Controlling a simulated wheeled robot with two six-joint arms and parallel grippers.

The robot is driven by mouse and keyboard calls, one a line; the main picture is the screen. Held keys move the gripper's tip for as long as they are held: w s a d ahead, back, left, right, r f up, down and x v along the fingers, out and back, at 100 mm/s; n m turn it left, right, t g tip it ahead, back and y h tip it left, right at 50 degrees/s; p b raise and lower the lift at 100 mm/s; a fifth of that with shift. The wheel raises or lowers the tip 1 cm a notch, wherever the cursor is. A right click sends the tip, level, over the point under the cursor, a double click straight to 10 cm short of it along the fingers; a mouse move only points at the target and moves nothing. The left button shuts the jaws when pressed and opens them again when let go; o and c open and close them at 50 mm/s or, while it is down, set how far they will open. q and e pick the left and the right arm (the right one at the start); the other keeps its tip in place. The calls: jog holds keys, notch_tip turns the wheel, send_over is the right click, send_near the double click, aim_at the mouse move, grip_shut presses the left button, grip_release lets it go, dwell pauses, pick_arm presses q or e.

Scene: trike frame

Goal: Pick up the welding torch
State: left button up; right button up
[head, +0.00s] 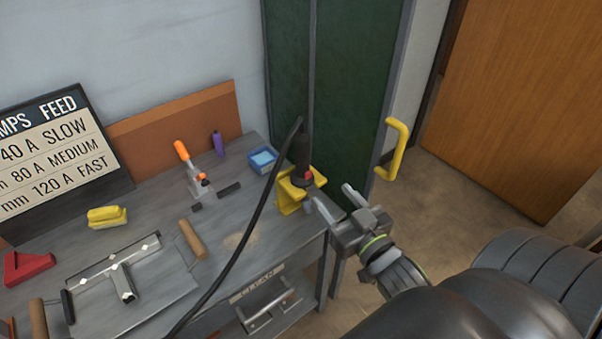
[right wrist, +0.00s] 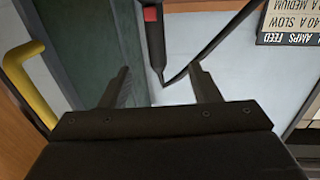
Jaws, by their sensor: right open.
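The welding torch (head: 303,152) is black with a red trigger and stands upright in a yellow holder (head: 291,194) at the bench's right corner. A black cable runs from its top down across the bench. My right gripper (head: 333,198) is open and empty, just right of the holder and apart from the torch in the head view. In the right wrist view the torch (right wrist: 154,42) shows beyond and between the open fingers (right wrist: 160,88), with its red part near the top edge. My left gripper is not in view.
The grey bench (head: 160,205) carries a toggle clamp (head: 193,168), a blue box (head: 262,160), a yellow block (head: 107,217) and a T-shaped metal piece (head: 117,265). A green panel (head: 350,80) stands behind the torch. A yellow handle (head: 396,150) sticks out at right.

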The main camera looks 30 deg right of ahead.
aim_at(306, 160)
jog(key=w, duration=0.3)
jog(key=w+p, duration=0.1)
jog(key=w, duration=0.2)
jog(key=w+d, duration=0.1)
jog(key=w, duration=0.2)
jog(key=shift+w+p, duration=0.35)
jog(key=shift+w, duration=0.05)
jog(key=w, duration=0.2)
jog(key=w+d+p, duration=0.1)
jog(key=w, duration=0.1)
jog(key=shift+w, duration=0.55)
jog(key=shift+s, duration=0.1)
jog(key=shift+c, duration=0.5)
jog(key=c, duration=1)
